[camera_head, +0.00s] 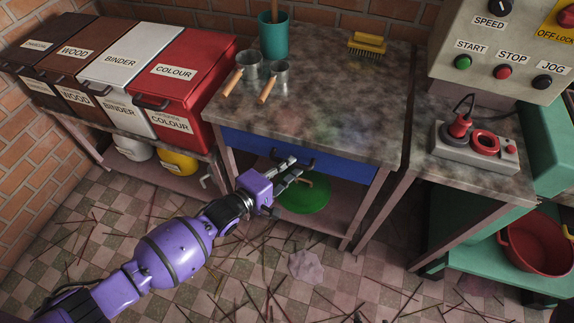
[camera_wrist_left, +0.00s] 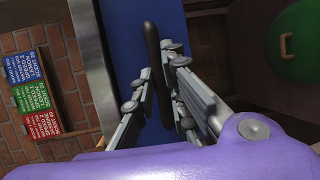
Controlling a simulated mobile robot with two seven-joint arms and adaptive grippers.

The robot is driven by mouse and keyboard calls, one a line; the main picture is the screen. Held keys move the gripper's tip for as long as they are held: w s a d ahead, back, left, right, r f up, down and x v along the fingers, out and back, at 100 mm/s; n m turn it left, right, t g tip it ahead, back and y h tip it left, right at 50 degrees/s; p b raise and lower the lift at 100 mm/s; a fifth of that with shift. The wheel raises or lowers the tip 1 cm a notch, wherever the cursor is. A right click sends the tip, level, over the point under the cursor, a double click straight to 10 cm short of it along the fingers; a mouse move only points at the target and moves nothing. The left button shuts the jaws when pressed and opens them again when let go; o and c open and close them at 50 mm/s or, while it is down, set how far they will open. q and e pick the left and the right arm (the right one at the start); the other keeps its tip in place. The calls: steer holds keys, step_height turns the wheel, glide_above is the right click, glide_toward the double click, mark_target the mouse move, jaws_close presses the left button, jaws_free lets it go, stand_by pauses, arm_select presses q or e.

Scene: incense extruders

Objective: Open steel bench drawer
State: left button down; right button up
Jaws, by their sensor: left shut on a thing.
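The steel bench (camera_head: 325,103) stands in the middle of the head view, with a blue drawer (camera_head: 345,172) under its top. The drawer front looks about flush under the bench edge. In the left wrist view, the dark bar handle (camera_wrist_left: 151,45) runs between the fingers of the left gripper (camera_wrist_left: 164,78), against the blue front. The fingers are shut on the handle and hide part of it. My right gripper is not in view.
A green round lid (camera_head: 303,195) lies on the shelf below the drawer. Metal scoops (camera_head: 281,72), a teal pot (camera_head: 273,40) and a brush (camera_head: 367,43) stand on the bench top. Incense sticks litter the floor. Lidded bins (camera_head: 188,70) stand left, a control panel (camera_head: 500,45) right.

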arm_select(q)
steer(key=s+a+p, duration=0.2)
steer(key=s+a, duration=0.2)
steer(key=s, duration=0.8)
steer(key=s+a+p, duration=0.1)
steer(key=s+a, duration=0.3)
steer(key=s, duration=0.9)
steer(key=shift+s+a+r+p, duration=0.15)
steer(key=shift+s+a+p, duration=0.05)
steer(key=shift+s+p, duration=0.15)
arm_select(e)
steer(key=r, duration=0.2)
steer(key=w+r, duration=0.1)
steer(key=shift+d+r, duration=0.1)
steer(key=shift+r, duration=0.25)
arm_select(q)
steer(key=c, duration=1.8)
jaws_free()
steer(key=shift+o, duration=0.2)
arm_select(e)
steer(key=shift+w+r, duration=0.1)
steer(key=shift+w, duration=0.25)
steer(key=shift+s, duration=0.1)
